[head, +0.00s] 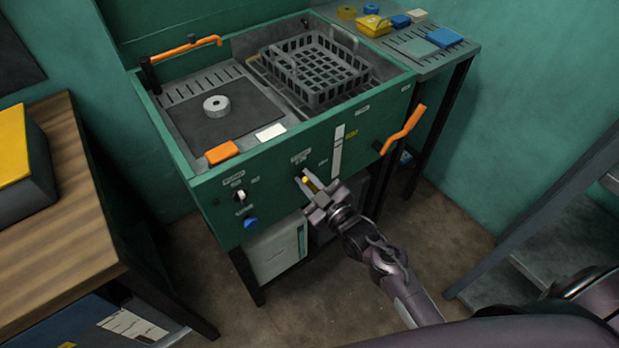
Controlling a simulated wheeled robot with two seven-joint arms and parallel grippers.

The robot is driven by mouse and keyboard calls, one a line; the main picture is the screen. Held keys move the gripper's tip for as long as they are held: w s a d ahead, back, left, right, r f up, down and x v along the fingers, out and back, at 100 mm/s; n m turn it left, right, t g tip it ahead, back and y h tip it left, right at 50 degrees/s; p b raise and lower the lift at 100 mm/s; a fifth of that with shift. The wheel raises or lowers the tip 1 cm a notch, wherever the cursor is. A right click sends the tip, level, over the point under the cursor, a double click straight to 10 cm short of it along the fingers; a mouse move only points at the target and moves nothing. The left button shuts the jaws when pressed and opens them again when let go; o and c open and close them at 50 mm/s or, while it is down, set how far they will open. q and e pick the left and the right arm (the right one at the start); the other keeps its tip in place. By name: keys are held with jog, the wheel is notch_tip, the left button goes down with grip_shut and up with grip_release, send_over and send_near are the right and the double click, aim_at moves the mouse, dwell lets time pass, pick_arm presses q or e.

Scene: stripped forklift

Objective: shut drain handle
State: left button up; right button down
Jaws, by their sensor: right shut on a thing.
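A green washing unit has a front panel (262,183) with several small controls. My right gripper (307,180) reaches up to the middle of this panel from the lower right. Its fingers are shut on a small yellow handle (305,180), which shows between them. The fingers hide part of the handle, so its exact angle is unclear. The label above it is too small to read. My left gripper is not in view.
An orange lever (403,131) sticks out right of my gripper. A white knob (239,196) and blue knob (250,223) sit left. A grey basket (318,70) and orange block (222,152) are on top. A wooden table (75,215) stands left; steps (545,240) stand right.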

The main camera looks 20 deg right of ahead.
jog(key=n, duration=0.1)
jog(key=f+n, duration=0.1)
jog(key=n, duration=0.1)
jog(key=shift+s+a+f+n, duration=0.15)
jog(key=shift+s+f+n, duration=0.1)
jog(key=shift+n, duration=0.15)
jog(key=n, duration=0.4)
jog(key=f+n, duration=0.1)
jog(key=n, duration=0.3)
jog(key=shift+a+f+n+p, duration=0.15)
jog(key=shift+a+n+p, duration=0.05)
jog(key=shift+n+p, duration=0.2)
jog(key=shift+d, duration=0.1)
jog(key=c, duration=1.4)
grip_release()
jog(key=shift+d, duration=0.1)
jog(key=shift+a, duration=0.2)
jog(key=v, duration=0.7)
jog(key=shift+s+d, duration=0.15)
jog(key=shift+s, duration=0.2)
